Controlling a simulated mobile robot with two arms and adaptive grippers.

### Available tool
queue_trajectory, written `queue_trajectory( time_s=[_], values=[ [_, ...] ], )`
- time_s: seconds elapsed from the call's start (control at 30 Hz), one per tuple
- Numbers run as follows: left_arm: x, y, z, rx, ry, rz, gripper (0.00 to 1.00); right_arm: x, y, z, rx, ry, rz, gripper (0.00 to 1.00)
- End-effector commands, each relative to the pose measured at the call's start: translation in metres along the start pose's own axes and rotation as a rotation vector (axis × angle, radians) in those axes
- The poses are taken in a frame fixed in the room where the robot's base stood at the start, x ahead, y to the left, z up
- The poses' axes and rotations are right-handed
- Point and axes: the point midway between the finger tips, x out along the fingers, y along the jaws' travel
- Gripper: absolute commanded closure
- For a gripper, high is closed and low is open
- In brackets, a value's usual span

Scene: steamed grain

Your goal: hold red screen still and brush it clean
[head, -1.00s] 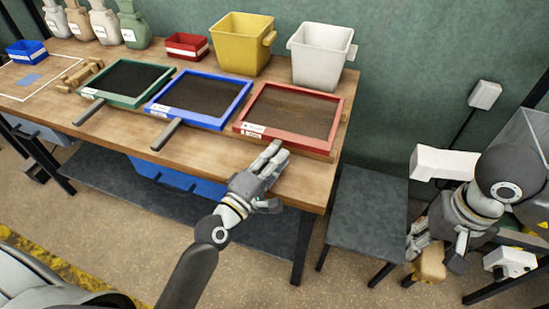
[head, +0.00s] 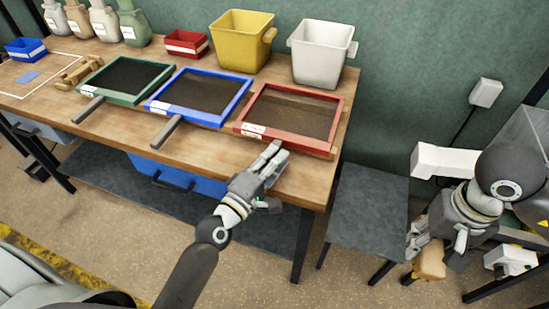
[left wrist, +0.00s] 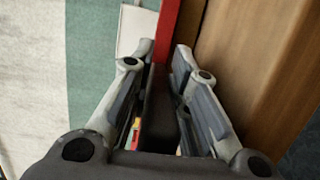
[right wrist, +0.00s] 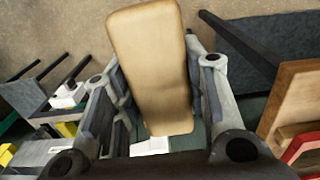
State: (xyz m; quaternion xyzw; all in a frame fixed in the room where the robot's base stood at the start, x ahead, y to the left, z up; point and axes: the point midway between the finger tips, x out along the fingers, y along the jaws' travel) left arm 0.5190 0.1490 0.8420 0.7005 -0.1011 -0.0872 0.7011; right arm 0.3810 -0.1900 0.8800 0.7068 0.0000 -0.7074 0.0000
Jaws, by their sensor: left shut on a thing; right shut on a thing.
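The red screen (head: 335,139) lies flat at the right end of the workbench, with brown matter over its mesh. My left gripper (head: 271,157) is at its front edge, shut on its handle. In the left wrist view the dark handle (left wrist: 158,112) runs between the fingers, below the red frame (left wrist: 167,32). My right gripper (head: 425,254) is off to the right of the bench, low beside a grey stand. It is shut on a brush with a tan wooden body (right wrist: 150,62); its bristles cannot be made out. The brush is well apart from the screen.
A blue screen (head: 198,98) and a green screen (head: 125,80) lie left of the red one. A yellow bin (head: 240,42) and a white bin (head: 319,55) stand behind. The low grey stand (head: 367,205) lies between bench and right arm. Air above the red screen is clear.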

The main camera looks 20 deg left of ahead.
Motion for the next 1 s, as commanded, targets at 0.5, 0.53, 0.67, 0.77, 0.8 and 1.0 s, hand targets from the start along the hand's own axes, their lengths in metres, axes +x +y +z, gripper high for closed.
queue_trajectory(
  time_s=[0.5,0.53,0.67,0.77,0.8,1.0],
  values=[
    [0.0,0.001,0.0,0.0,0.001,0.003,0.59,0.0,0.0,0.0,0.0,0.0,0.0,0.79],
    [0.0,0.001,0.0,0.0,0.0,0.003,0.58,0.0,0.0,0.0,0.0,0.0,0.0,0.79],
    [0.0,0.0,0.0,0.0,0.0,0.002,0.58,0.0,0.0,0.0,0.0,0.0,0.0,0.79],
    [0.0,-0.002,0.0,-0.001,-0.001,-0.004,0.58,0.0,0.0,0.0,0.0,0.0,0.0,0.79],
    [-0.001,-0.003,0.0,-0.001,-0.001,-0.004,0.58,0.0,0.0,0.0,0.0,0.0,0.0,0.79],
    [-0.017,-0.004,0.0,0.0,-0.002,-0.007,0.58,0.0,0.0,0.0,0.0,0.0,0.0,0.79]
  ],
)
